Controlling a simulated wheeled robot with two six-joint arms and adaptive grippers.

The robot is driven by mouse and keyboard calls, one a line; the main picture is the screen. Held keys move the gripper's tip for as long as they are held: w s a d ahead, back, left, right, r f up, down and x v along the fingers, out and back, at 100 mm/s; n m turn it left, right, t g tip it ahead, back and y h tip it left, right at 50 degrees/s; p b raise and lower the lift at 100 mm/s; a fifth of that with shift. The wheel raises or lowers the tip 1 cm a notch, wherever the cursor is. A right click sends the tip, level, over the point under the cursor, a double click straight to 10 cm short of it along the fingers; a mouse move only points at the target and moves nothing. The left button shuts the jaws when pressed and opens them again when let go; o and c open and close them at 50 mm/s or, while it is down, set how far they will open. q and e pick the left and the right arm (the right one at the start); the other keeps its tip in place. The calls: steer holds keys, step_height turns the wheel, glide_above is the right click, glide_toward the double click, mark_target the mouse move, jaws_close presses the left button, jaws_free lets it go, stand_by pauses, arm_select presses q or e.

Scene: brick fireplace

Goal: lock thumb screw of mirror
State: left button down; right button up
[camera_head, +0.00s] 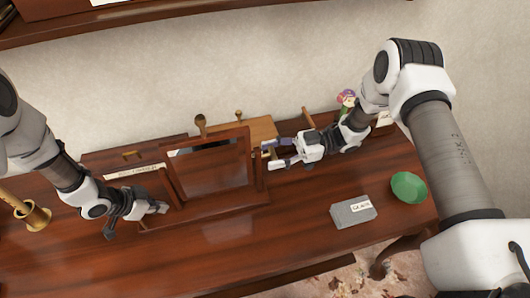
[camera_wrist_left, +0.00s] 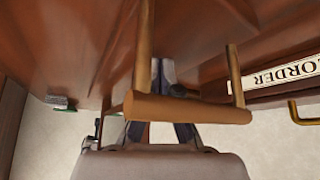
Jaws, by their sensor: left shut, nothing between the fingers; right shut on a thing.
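The mirror (camera_head: 212,166) stands on the desk in a dark wooden frame, between two posts on a wooden base. My left gripper (camera_head: 160,207) is shut and empty, low beside the left post and base. In the left wrist view the fingers (camera_wrist_left: 165,75) show behind a wooden bar (camera_wrist_left: 187,107).
The desk (camera_head: 290,215) carries a grey box (camera_head: 353,211) and a green bowl (camera_head: 409,187) at right. A brass object (camera_head: 33,214) stands at far left. A labelled strip (camera_head: 135,171) lies behind my left gripper. The front middle is clear.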

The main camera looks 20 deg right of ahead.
steer(key=shift+m, duration=0.6)
steer(key=o, duration=1.2)
steer(key=d, duration=1.2)
